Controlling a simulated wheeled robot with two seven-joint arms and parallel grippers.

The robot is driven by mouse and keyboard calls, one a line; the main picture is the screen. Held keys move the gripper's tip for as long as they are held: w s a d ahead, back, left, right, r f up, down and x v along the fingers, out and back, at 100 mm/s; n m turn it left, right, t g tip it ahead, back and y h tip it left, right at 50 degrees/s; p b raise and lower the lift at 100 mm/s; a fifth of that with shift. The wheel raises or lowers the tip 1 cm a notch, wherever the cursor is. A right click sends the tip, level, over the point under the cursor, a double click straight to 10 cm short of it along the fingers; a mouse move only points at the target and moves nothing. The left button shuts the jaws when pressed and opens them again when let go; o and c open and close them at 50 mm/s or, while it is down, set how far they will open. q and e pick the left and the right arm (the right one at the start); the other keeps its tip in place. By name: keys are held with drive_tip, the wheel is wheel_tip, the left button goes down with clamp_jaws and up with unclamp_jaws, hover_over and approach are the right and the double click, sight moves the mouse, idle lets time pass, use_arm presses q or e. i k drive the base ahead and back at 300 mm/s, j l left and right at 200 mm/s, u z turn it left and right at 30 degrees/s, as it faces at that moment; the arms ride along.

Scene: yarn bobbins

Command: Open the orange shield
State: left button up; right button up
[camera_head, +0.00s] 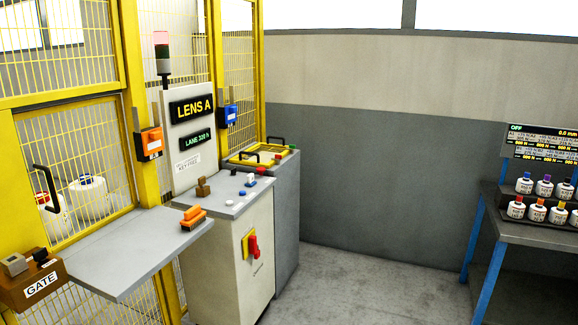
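An orange cover on a small box (151,143) is mounted on the yellow post, left of the "LENS A" sign. It looks closed over its box, but it is too small to be sure. An orange block-like piece (193,217) lies on the grey shelf in front of the fence. I cannot tell from the picture which of these is called the shield. Neither of my grippers is in view.
A blue-covered box (230,115) hangs on the panel's right. A white cabinet (232,245) carries a red rotary switch, buttons and a brown block. A grey shelf (135,262) and "GATE" box (38,281) are at left. The middle floor is clear.

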sight(153, 140)
drive_tip(key=i+l+u, duration=0.1)
drive_tip(key=i+u, duration=0.2)
drive_tip(key=i, duration=0.15)
drive_tip(key=i+l+u, duration=0.25)
drive_tip(key=i, duration=0.2)
drive_tip(key=i+l+u, duration=0.3)
drive_tip(key=i+j, duration=0.1)
